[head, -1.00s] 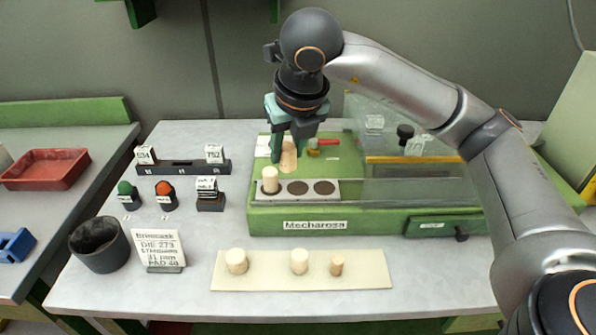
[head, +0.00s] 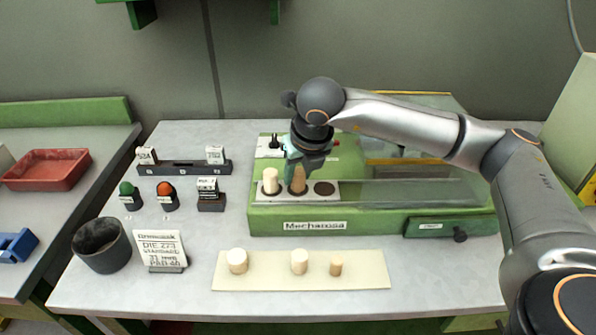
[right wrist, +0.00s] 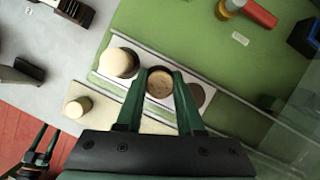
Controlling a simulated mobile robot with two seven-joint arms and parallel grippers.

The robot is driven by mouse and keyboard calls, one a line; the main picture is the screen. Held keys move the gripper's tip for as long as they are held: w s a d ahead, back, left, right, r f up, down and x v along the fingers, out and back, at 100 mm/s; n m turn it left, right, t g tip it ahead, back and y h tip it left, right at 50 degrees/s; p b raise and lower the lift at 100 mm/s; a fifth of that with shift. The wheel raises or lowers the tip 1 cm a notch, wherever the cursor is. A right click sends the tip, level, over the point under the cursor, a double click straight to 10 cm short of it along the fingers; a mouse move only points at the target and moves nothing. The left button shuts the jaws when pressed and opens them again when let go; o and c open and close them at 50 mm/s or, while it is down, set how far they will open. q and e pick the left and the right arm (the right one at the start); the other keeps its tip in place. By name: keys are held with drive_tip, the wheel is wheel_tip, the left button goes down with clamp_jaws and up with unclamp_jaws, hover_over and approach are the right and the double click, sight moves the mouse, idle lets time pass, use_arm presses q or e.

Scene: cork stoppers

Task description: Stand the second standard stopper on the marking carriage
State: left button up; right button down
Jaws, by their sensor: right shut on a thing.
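The marking carriage (head: 332,198) is a pale plate with a row of round dark spots on the green machine. One pale stopper (head: 270,180) stands upright on its left spot; it also shows in the right wrist view (right wrist: 119,63). My right gripper (head: 303,160) points down and is shut on a browner stopper (head: 298,181), upright at the middle spot. In the right wrist view this stopper (right wrist: 160,83) sits between the fingertips. I cannot tell whether its base touches the carriage. The right spot (head: 325,188) is empty. A dark gripper, apparently my left (right wrist: 38,148), shows at lower left; its opening is unclear.
Two wide stoppers (head: 237,261) (head: 299,261) and a thinner one (head: 336,265) stand on a cream mat (head: 265,279) in front. A clear guard (head: 410,185) covers the machine's right side. A dark cup (head: 100,247) and a sign card (head: 160,250) stand at front left.

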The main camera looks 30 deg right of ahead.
drive_tip(key=shift+f, duration=0.15)
drive_tip(key=c, duration=0.8)
unclamp_jaws()
drive_tip(key=shift+r, duration=0.5)
drive_tip(key=v, duration=1.1)
drive_tip(key=shift+s+r, duration=0.15)
drive_tip(key=shift+s, duration=0.05)
